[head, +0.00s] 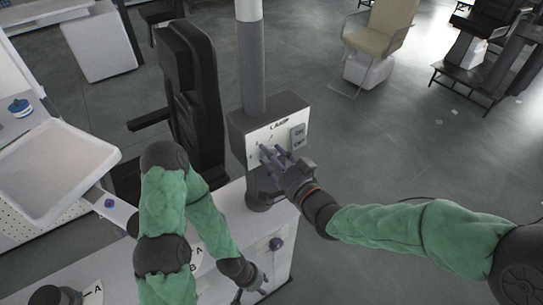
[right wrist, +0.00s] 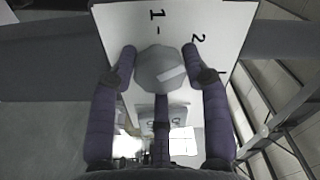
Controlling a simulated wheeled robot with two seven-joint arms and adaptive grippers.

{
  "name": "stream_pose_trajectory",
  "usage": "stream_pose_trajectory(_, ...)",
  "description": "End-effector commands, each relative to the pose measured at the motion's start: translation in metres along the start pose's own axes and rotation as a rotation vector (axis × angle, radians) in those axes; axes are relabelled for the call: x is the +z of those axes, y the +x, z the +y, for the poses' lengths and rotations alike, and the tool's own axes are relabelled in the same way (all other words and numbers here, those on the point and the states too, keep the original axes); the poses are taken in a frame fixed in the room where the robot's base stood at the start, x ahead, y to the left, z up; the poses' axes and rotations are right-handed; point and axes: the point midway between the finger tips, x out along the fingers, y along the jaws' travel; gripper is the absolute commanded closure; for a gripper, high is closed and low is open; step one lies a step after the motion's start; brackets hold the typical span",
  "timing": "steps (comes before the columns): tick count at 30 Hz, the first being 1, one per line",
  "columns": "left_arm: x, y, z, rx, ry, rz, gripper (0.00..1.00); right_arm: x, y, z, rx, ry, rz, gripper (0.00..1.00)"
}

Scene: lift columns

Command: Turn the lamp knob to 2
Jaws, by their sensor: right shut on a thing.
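The lamp panel (head: 262,134) is a white face on a dark box on a column, labelled "LAMP". In the right wrist view the grey faceted knob (right wrist: 158,62) sits on the white panel, with "1" (right wrist: 157,15) above it and "2" (right wrist: 199,38) at its upper right. A light pointer mark on the knob faces right, slightly up. The mark for 2 is partly hidden by a finger. My right gripper (head: 272,154) is shut on the knob, fingers on both sides (right wrist: 160,64) and one below. My left gripper (head: 252,291) is low, open and empty, away from the panel.
A black chair (head: 190,90) stands left of the column. A white tray (head: 55,170) is at the left.

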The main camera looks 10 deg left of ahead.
Motion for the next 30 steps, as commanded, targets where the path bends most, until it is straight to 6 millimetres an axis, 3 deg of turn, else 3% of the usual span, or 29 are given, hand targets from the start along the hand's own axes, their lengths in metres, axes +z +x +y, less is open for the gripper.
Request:
stream_pose_trajectory(1,0.000,0.000,0.000,0.000,0.000,0.000,0.60,-0.011,0.002,-0.007,-0.016,-0.004,0.022,0.85)
stream_pose_trajectory(3,0.000,0.000,0.000,0.000,0.000,0.000,0.60,-0.011,0.002,-0.007,-0.016,-0.004,0.022,0.85)
stream_pose_trajectory(4,0.000,0.000,0.000,0.000,0.000,0.000,0.60,-0.011,0.002,-0.007,-0.016,-0.004,0.022,0.44)
stream_pose_trajectory(6,0.000,0.000,0.000,0.000,0.000,0.000,0.60,-0.010,0.002,-0.007,-0.016,-0.004,0.021,0.30)
stream_pose_trajectory(20,0.000,0.000,0.000,0.000,0.000,0.000,0.60,-0.004,-0.003,-0.002,-0.005,-0.002,0.009,0.30)
stream_pose_trajectory(30,0.000,0.000,0.000,0.000,0.000,0.000,0.60,-0.005,-0.054,-0.002,-0.005,-0.003,0.013,0.30)
